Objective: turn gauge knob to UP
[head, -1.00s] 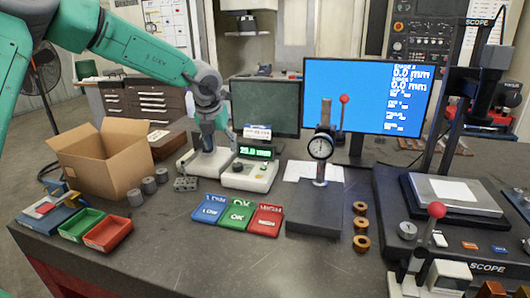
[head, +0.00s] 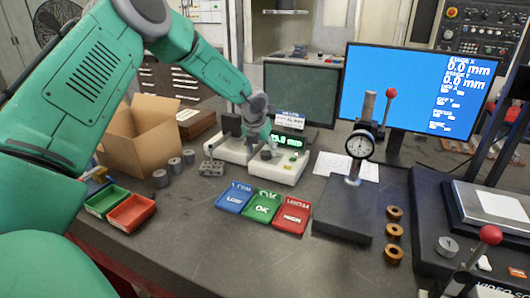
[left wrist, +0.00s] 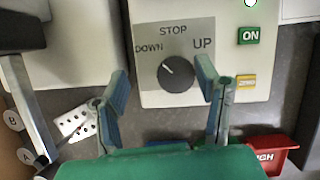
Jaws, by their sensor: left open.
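The gauge (head: 288,171) is a white unit with a green digital display, and its control panel fills the top of the left wrist view (left wrist: 150,98). Its round black knob (left wrist: 176,74) sits on a grey plate marked DOWN, STOP and UP. The knob's white mark points up and left, toward the side of DOWN and STOP. My left gripper (left wrist: 162,76) is open, with one finger left of the knob and the other right of it, near UP. I cannot tell whether either finger touches the knob. In the head view the gripper (head: 264,140) is over the gauge's left part.
ON and ZERO buttons (left wrist: 249,36) lie right of the knob. Blue, green and red trays (head: 262,206) stand in front of the gauge. A dial indicator stand (head: 343,212) is to the right. A cardboard box (head: 140,145) and metal cylinders (head: 175,165) are to the left.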

